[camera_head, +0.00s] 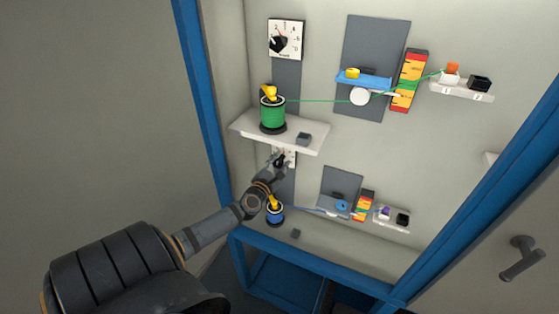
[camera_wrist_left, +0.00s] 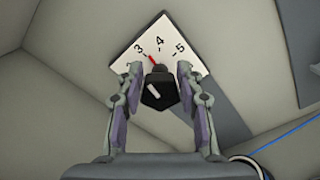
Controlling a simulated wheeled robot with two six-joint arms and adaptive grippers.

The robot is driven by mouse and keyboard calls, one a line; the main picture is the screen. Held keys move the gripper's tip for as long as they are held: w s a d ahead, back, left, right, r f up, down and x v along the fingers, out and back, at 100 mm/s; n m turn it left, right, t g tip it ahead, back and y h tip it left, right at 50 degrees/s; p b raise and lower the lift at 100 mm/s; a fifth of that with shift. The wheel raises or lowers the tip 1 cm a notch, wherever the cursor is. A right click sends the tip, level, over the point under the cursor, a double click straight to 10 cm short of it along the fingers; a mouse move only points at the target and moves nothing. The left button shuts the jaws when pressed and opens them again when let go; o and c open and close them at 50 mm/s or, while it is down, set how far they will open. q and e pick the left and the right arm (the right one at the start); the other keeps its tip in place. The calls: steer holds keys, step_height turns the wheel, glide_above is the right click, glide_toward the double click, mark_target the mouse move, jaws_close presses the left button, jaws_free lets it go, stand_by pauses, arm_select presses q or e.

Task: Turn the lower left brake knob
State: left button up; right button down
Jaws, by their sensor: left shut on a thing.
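The lower left brake knob (camera_wrist_left: 160,92) is black with a white mark and sits on a white dial plate (camera_wrist_left: 187,44) with the numbers 3, 4 and 5 showing. A red pointer (camera_wrist_left: 152,58) on it points between 3 and 4, nearer 3. My left gripper (camera_wrist_left: 158,80) has its two fingers on either side of the knob, shut on it. In the head view my left gripper (camera_head: 279,161) reaches the lower dial under the white shelf, and hides most of it. My right gripper is not in view.
A green spool (camera_head: 272,114) stands on the white shelf (camera_head: 313,136) above my gripper. A blue spool (camera_head: 275,214) stands below it. An upper dial (camera_head: 286,40) is on the wall. Blue frame posts (camera_head: 205,110) edge the booth. A blue cable (camera_wrist_left: 285,133) runs at right in the wrist view.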

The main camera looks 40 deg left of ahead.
arm_select(q)
steer(key=m+p, duration=0.1)
steer(key=m, duration=0.2)
steer(key=shift+p, duration=0.35)
steer(key=shift+d+f+m+p, duration=0.1)
steer(key=shift+m+p, duration=0.15)
steer(key=shift+m, duration=0.4)
steer(key=shift+d+f+m+p, duration=0.1)
steer(key=shift+m+p, duration=0.15)
steer(key=shift+m, duration=0.4)
steer(key=o, duration=1.2)
steer(key=shift+c, duration=0.2)
steer(key=v, duration=0.7)
steer(key=shift+s, duration=0.2)
steer(key=shift+w, duration=0.1)
